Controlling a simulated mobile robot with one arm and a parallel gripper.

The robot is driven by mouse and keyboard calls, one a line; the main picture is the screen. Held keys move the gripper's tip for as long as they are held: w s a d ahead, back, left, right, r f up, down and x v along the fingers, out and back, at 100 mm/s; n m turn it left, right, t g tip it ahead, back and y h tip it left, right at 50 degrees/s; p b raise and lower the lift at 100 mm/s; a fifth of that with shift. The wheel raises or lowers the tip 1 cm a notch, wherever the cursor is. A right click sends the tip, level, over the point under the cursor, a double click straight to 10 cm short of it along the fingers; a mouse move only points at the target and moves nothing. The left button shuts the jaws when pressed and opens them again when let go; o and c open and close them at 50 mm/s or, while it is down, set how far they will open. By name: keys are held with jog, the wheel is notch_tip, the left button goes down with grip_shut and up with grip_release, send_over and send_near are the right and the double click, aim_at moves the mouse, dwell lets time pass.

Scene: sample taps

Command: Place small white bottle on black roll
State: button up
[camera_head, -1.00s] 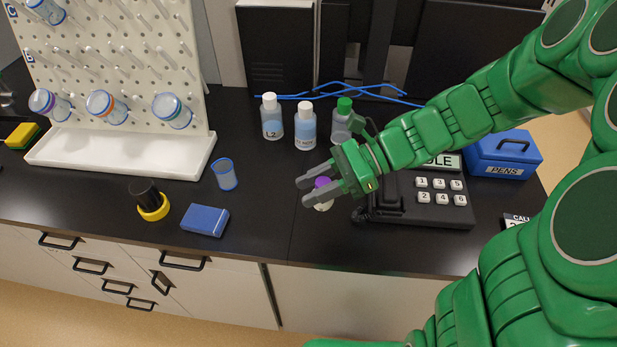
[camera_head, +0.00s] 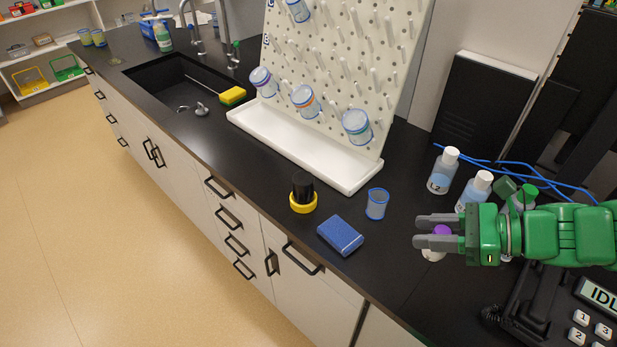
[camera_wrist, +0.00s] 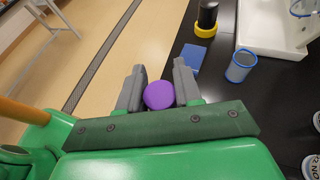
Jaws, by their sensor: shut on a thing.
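The small white bottle has a purple cap (camera_head: 441,231) and a pale body (camera_head: 433,254) showing below the fingers. My gripper (camera_head: 418,231) is shut on it, with one grey finger on each side. In the wrist view the round purple cap (camera_wrist: 159,95) sits between the two fingers, and its body is hidden beneath. I cannot tell whether the bottle's base touches the counter. The black roll (camera_head: 302,186) stands upright in a yellow ring on the counter, left of my gripper. It also shows at the top of the wrist view (camera_wrist: 207,14).
A blue box (camera_head: 340,236) and a blue-rimmed cup (camera_head: 376,204) stand between the roll and my gripper. Bottles (camera_head: 442,170) and a telephone (camera_head: 560,310) are close to my arm. A white drying rack (camera_head: 315,150) stands behind the roll. The sink (camera_head: 170,85) is farther left.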

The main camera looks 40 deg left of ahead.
jog(key=s+a+r, duration=0.3)
jog(key=a+r, duration=0.1)
jog(key=a, duration=0.7)
jog(key=s+a+r, duration=0.3)
jog(key=a+r, duration=0.1)
jog(key=a, duration=0.7)
send_over(297, 176)
jog(key=shift+f, duration=6.45)
jog(key=shift+f, duration=0.1)
jog(key=o, duration=1)
jog(key=shift+o, duration=0.2)
